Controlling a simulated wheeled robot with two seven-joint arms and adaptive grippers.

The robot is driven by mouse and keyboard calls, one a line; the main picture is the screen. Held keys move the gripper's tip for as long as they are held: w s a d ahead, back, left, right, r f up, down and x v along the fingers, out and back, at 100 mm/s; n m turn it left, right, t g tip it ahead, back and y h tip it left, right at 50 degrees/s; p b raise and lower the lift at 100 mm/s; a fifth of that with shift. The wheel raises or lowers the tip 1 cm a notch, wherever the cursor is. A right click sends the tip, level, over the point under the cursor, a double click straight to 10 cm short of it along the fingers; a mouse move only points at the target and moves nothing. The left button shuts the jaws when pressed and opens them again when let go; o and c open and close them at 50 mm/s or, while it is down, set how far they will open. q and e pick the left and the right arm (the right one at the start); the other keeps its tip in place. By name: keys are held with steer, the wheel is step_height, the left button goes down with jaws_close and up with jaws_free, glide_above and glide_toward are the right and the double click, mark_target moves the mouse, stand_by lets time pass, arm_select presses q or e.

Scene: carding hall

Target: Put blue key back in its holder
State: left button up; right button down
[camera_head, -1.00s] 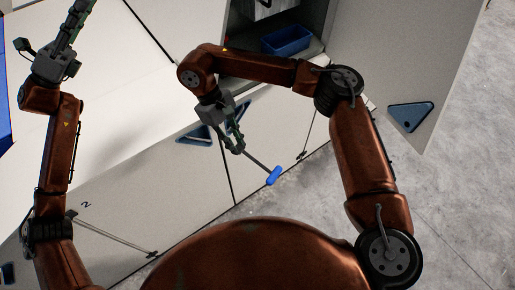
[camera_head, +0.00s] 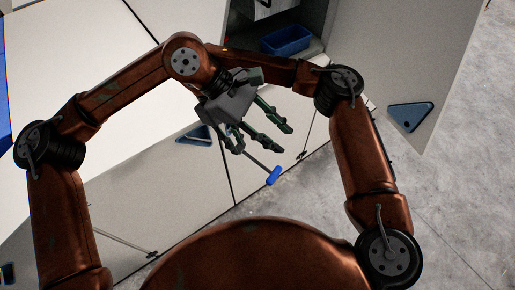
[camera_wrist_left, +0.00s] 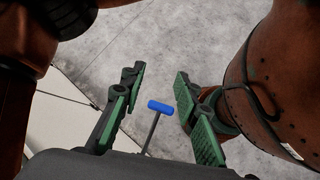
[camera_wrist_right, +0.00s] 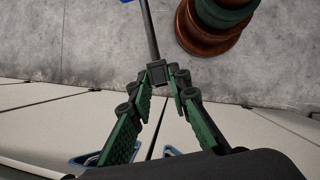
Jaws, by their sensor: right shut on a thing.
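The blue key has a bright blue T-shaped handle (camera_head: 273,176) on a thin dark shaft. My right gripper (camera_head: 237,148) is shut on the end of the shaft away from the handle, and the key sticks out toward my base. In the right wrist view the shaft (camera_wrist_right: 149,32) runs up from the closed fingertips (camera_wrist_right: 168,76). My left gripper (camera_head: 286,140) is open and empty, partly covering the right one. In the left wrist view the blue handle (camera_wrist_left: 160,106) shows between its spread fingers (camera_wrist_left: 160,78), with no visible contact. I cannot make out the key's holder.
Pale machine panels (camera_head: 150,200) lie below the arms. Blue triangular recesses show at the right (camera_head: 410,116) and behind the grippers (camera_head: 194,137). A blue bin (camera_head: 287,40) sits in an open dark compartment. Bare concrete floor (camera_head: 455,190) is clear at the right.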

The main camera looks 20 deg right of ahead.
mark_target(263, 166)
arm_select(q)
steer(key=w+f+t+y, duration=0.1)
steer(key=f+y, duration=0.1)
steer(key=f, duration=0.5)
steer(key=w+a+f+m+t+y, duration=0.1)
steer(key=f+t, duration=0.1)
steer(key=f, duration=0.5)
steer(key=w+a+f+t+y, duration=0.1)
steer(key=f+t+y, duration=0.1)
steer(key=f, duration=0.4)
steer(key=shift+w+f+m+y, duration=0.3)
steer(key=shift+w+f, duration=0.05)
steer(key=shift+f, duration=0.05)
steer(key=shift+c, duration=0.3)
jaws_close()
arm_select(e)
steer(key=c, duration=1.7)
jaws_free()
